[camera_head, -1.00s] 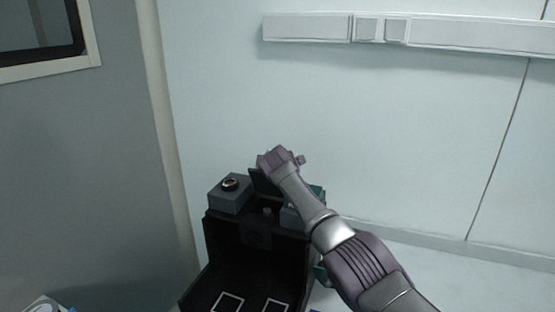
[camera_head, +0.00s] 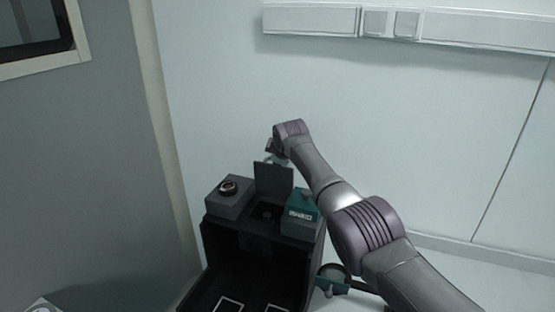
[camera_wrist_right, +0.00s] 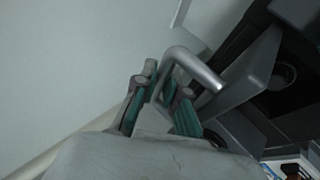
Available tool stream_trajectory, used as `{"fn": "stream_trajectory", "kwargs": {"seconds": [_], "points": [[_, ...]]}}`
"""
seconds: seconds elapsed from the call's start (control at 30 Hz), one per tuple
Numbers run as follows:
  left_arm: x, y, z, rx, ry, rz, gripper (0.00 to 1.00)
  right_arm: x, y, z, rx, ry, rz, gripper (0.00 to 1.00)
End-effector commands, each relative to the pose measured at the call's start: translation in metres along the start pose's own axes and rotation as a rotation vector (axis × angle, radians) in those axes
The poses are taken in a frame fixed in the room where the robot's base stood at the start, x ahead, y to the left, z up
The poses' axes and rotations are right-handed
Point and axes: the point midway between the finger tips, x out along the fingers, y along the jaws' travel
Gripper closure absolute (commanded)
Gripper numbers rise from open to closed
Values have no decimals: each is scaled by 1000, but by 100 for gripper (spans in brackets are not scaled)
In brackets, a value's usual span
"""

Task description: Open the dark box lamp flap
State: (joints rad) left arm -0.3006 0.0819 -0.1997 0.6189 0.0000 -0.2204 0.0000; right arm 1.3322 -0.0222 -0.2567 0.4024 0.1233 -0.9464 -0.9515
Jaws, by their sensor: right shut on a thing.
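The dark box (camera_head: 223,240) stands in the lower middle of the head view, its black front compartment open toward me. On its top the lamp flap (camera_head: 273,178) stands about upright, with a dark round lamp spot (camera_head: 267,214) in front of its foot. In the right wrist view the flap (camera_wrist_right: 248,72) is a grey plate with a bent metal handle (camera_wrist_right: 192,64). My right gripper (camera_head: 275,157) is at the flap's upper edge; in the wrist view its fingers (camera_wrist_right: 168,84) are closed around the handle. My left gripper is not in view.
A grey block with a round ring (camera_head: 229,188) sits left of the flap, and a grey-teal block with a label (camera_head: 301,214) sits right of it. A pale wall (camera_head: 420,130) with a white rail (camera_head: 310,20) is behind.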

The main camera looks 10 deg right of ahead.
Motion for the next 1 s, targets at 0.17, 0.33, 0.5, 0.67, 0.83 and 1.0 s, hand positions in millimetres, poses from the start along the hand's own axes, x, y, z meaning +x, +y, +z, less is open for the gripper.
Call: {"fn": "stream_trajectory", "kwargs": {"seconds": [0.17,0.33,0.5,0.67,0.83,1.0], "points": [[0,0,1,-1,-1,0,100,1,-2,1,1,-3,-5,100],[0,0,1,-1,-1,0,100,1,-2,1,1,-3,-4,63],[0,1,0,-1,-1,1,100,1,-2,1,1,-2,-3,63],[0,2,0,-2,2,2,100,0,-1,0,1,-1,-2,63],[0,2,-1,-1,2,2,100,-6,0,0,1,0,-1,63],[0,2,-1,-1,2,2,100,-22,0,0,1,1,1,63]]}}
